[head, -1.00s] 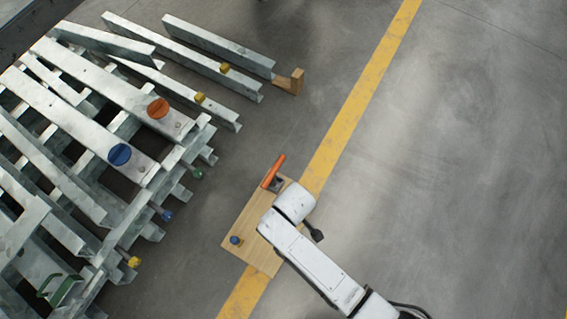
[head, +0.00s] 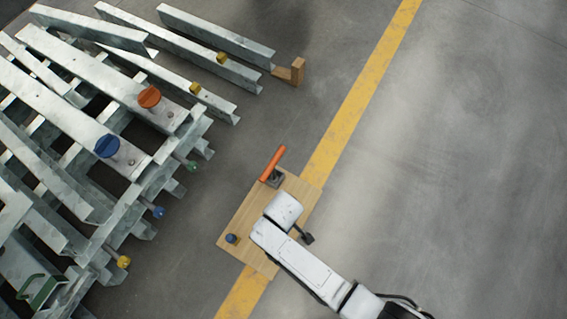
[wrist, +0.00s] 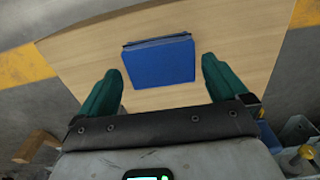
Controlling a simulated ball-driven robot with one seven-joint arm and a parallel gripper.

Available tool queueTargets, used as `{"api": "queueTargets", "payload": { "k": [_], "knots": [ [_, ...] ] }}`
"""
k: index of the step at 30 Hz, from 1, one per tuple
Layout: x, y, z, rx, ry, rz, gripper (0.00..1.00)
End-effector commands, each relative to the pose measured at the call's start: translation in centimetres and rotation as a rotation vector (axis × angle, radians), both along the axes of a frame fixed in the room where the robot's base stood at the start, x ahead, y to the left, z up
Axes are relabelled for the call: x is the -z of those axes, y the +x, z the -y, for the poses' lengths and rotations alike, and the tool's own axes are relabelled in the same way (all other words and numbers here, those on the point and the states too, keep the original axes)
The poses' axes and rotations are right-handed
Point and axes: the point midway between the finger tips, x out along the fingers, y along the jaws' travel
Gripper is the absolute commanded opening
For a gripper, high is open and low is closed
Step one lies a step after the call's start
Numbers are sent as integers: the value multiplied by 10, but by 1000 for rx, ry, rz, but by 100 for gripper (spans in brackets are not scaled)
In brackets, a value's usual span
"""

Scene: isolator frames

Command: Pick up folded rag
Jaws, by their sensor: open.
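The folded rag (wrist: 160,62) is a flat blue square in the wrist view, with a darker edge along its far side. It lies on a light wooden board (wrist: 245,30). My gripper (wrist: 161,67) has two green fingers, spread apart, one on each side of the rag. It is open and holds nothing. The fingertips look close to the rag's left and right sides; their height above the board is hard to tell. In the head view my arm hides the rag and the fingers above the board (head: 243,226).
An orange-handled item (head: 272,166) stands at the board's far edge and a small dark blue item (head: 231,239) at its left. Galvanised steel beams (head: 75,75) with coloured knobs fill the left. The floor right of the yellow line (head: 360,95) is clear.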

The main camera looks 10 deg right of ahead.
Motion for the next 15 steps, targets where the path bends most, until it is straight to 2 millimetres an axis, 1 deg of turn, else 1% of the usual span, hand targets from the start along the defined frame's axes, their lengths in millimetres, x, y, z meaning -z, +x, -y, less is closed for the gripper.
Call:
{"api": "queueTargets", "payload": {
  "k": [1, 3, 6, 13, 14, 15],
  "knots": [
    [13, 0, -1, -2, 0, 0, 100],
    [22, 0, -1, -1, -1, -1, 100],
    [30, 0, -1, 0, 1, 1, 100],
    [30, 0, -1, 0, 1, 1, 100],
    [30, 0, -1, 0, 1, 1, 99],
    [30, 0, -1, 0, 1, 1, 95]
  ]
}}
